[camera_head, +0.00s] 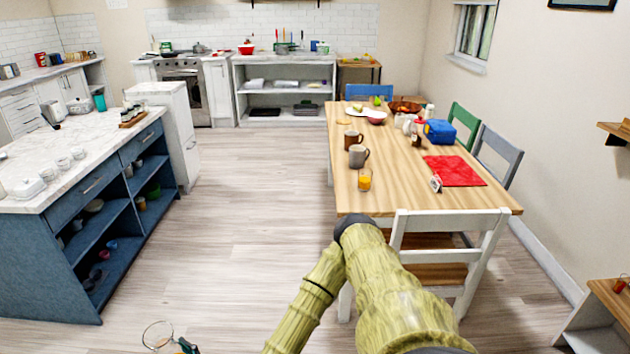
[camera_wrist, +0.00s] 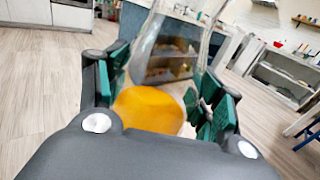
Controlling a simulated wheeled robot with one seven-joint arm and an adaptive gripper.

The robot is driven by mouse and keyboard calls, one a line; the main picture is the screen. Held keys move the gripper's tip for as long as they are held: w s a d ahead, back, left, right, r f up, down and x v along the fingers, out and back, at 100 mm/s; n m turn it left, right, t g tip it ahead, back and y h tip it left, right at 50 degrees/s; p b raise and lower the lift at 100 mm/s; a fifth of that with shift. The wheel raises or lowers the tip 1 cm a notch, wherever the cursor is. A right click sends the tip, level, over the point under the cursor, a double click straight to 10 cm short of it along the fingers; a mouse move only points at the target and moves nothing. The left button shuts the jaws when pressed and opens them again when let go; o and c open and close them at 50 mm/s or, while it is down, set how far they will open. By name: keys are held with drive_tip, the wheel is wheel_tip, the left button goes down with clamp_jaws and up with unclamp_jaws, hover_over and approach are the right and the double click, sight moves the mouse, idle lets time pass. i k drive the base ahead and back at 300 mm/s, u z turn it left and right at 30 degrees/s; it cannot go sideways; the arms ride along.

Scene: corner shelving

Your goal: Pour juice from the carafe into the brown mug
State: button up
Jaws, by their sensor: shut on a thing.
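My gripper (camera_wrist: 163,88) is shut on a clear glass carafe (camera_wrist: 150,108) with orange juice in its lower part. The carafe sits between the green finger pads and looks tilted in the wrist view. In the head view, only the carafe's rim (camera_head: 157,336) and part of my gripper (camera_head: 187,345) show at the bottom edge, above the floor and left of the table. A brown mug (camera_head: 353,138) stands upright on the wooden table's left side. Its inside is not visible.
A greyish mug (camera_head: 357,157) and a glass of orange juice (camera_head: 365,181) stand nearer on the table (camera_head: 400,198). A white chair (camera_head: 450,222) is at the near end. A blue island (camera_head: 100,220) stands left, with open floor (camera_head: 240,210) between.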

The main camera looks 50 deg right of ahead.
sight(352, 138)
drive_tip(key=z, duration=0.4)
drive_tip(key=i, duration=0.45)
drive_tip(key=z, duration=1.1)
drive_tip(key=i, duration=0.55)
drive_tip(key=z, duration=0.35)
